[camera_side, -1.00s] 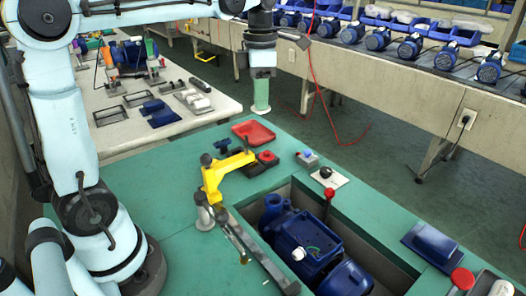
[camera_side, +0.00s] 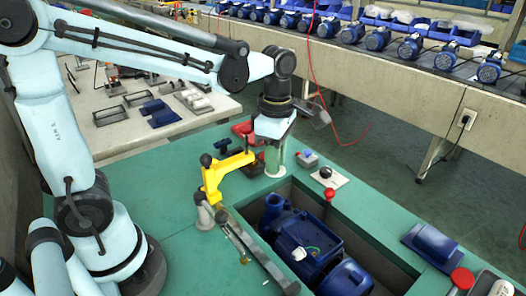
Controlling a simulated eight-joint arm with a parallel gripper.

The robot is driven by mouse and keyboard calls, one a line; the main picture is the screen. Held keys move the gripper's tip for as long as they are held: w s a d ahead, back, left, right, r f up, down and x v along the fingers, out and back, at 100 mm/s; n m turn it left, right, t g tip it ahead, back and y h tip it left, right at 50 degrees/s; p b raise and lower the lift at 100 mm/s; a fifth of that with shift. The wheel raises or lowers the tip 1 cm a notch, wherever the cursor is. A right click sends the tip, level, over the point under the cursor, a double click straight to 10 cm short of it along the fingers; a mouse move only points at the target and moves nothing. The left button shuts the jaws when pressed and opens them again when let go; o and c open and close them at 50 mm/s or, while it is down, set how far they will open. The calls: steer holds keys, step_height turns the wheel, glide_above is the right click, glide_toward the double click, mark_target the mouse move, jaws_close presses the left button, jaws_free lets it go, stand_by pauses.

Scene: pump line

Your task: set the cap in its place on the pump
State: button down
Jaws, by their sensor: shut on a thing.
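A blue lid-like piece (camera_side: 432,243), which may be the cap, lies on the bench to the right, well apart from my gripper.
A yellow clamp arm (camera_side: 224,172) stands left of the recess, close to my gripper. A red tray (camera_side: 243,130) is partly hidden behind my gripper. A red knob (camera_side: 329,192) stands at the recess's far edge. Red-topped parts (camera_side: 462,278) sit at the right front.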

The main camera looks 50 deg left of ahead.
steer(key=shift+f, duration=3.6)
steer(key=shift+f, duration=0.2)
steer(key=c, duration=1)
jaws_free()
steer(key=shift+o, duration=0.2)
steer(key=shift+r, duration=3)
